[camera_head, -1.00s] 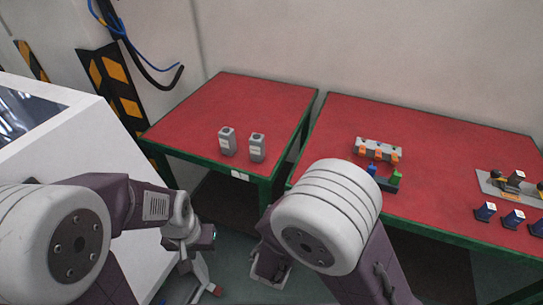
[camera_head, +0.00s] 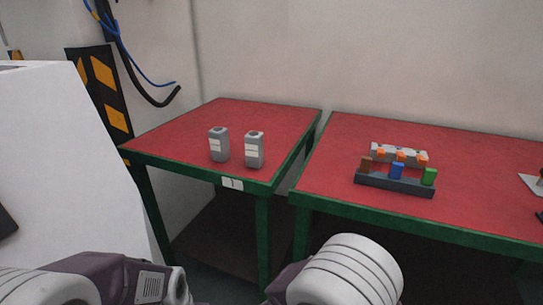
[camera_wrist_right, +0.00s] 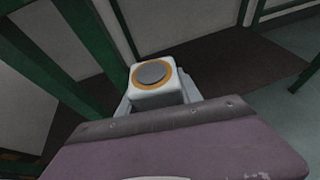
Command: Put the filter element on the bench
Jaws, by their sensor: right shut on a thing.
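A white, rounded block with an orange ring and a grey disc on its end (camera_wrist_right: 152,82) shows in the right wrist view; I take it for the filter element. My right gripper (camera_wrist_right: 155,100) is shut on it, and the held part is mostly hidden. Neither the block nor my right gripper shows in the head view. Two red-topped, green-framed benches stand ahead there: the left bench (camera_head: 265,118) and the right bench (camera_head: 470,160). My left gripper is out of view; only part of that arm shows at the bottom left.
Two grey canisters (camera_head: 219,146) (camera_head: 254,151) stand near the left bench's front edge. A dark holder (camera_head: 395,185) with coloured blocks and a grey rack (camera_head: 382,151) sit on the right bench. The left bench's back is clear. A white cabinet (camera_head: 70,160) stands at the left.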

